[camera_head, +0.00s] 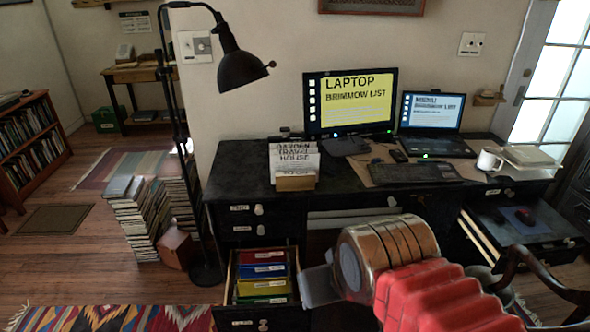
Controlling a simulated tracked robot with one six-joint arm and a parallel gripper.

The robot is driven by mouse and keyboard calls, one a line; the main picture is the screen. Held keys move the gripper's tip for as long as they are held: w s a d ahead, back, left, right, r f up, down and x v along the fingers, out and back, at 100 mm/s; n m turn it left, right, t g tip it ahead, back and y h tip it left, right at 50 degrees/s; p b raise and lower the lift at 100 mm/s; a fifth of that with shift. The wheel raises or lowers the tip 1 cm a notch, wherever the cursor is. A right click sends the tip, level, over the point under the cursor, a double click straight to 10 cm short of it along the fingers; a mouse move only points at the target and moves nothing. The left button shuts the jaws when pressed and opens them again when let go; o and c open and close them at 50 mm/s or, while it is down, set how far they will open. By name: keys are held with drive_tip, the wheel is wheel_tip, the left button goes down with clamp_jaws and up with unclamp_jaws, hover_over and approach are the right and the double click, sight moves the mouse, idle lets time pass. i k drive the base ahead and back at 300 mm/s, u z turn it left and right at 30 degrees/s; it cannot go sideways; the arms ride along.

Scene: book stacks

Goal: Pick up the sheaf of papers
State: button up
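A sheaf of white papers (293,158) with large printed words, "GARDEN TRAVEL HOUSE" among them, stands upright on the left part of the black desk (238,178). A small tan holder (296,183) is at its foot. Another pale stack, perhaps papers or a book (530,157), lies at the desk's right end. My gripper (312,287) shows as grey parts at the end of my arm, in front of the desk, lower than the sheaf and apart from it. Its fingertips are not clear, so its opening cannot be told.
An open drawer (262,292) with coloured folders lies beside my gripper. A black lamp (240,68) stands left of the desk. A monitor (350,100), laptop (432,120), keyboard (415,172) and white mug (489,160) occupy the desk. A wooden chair (545,275) is at the right.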

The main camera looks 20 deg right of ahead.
sight(307, 161)
drive_tip(key=z, duration=0.05)
drive_tip(key=i, duration=0.95)
drive_tip(key=u, duration=0.05)
